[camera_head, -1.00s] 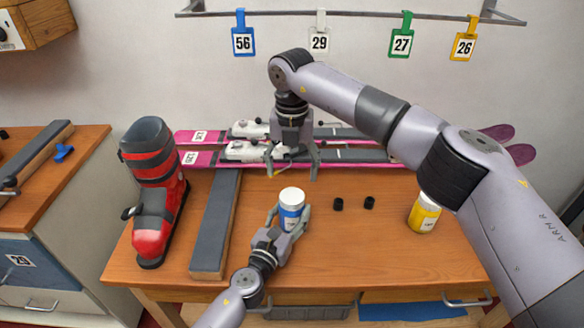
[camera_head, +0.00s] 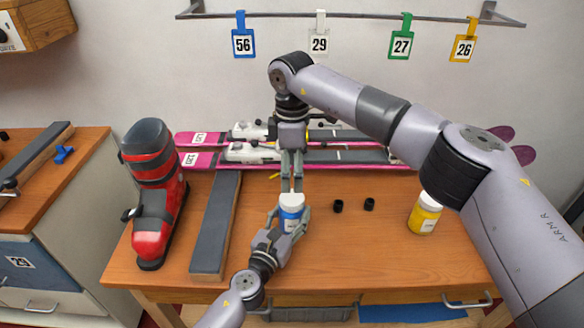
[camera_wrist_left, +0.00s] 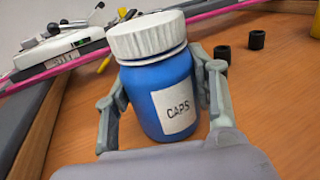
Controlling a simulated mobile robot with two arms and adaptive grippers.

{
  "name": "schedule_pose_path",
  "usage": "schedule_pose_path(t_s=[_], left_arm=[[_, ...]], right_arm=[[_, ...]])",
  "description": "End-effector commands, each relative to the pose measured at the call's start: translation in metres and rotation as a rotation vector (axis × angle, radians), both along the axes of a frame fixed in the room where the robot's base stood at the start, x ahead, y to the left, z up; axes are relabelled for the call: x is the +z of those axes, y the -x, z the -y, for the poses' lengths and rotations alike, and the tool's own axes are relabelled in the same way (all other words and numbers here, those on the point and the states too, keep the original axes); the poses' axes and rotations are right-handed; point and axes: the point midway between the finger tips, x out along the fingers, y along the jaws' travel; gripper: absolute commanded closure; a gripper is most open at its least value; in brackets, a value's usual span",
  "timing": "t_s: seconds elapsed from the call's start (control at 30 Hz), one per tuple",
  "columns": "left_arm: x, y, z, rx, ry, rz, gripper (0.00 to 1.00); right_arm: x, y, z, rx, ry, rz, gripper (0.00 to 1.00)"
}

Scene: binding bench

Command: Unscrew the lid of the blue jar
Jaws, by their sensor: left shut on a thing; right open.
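The blue jar (camera_head: 291,222) stands upright on the bench and carries a white ribbed lid (camera_head: 291,201). In the left wrist view the jar (camera_wrist_left: 168,100) has a "CAPS" label, and its lid (camera_wrist_left: 146,37) sits on top. My left gripper (camera_head: 290,222) is shut around the jar's body from the front, one finger on each side. My right gripper (camera_head: 292,188) points straight down just above or behind the lid. Its fingers are open but only a narrow way apart, with nothing between them. The left wrist view shows no right fingers on the lid.
A yellow jar (camera_head: 424,214) stands to the right, close to my right arm in the picture. Two small black caps (camera_head: 338,206) lie between the jars. A grey-topped bar (camera_head: 215,225) and a red ski boot (camera_head: 153,200) are left; pink skis (camera_head: 350,157) lie behind.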

Motion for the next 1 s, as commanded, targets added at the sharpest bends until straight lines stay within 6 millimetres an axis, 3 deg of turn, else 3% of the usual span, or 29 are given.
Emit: schedule_pose_path(t_s=[0.5,0.9,1.0], left_arm=[[0.0,0.0,0.0,0.0,0.0,-0.001,1.0],[0.0,0.0,0.0,0.0,0.0,-0.001,1.0],[0.0,0.0,0.0,0.0,0.0,-0.001,1.0]], right_arm=[[-0.069,0.0,0.0,-0.005,0.001,-0.002,0.31],[-0.078,0.0,0.0,-0.004,0.001,-0.001,0.31],[-0.078,0.0,0.0,-0.004,0.0,-0.001,0.37]])
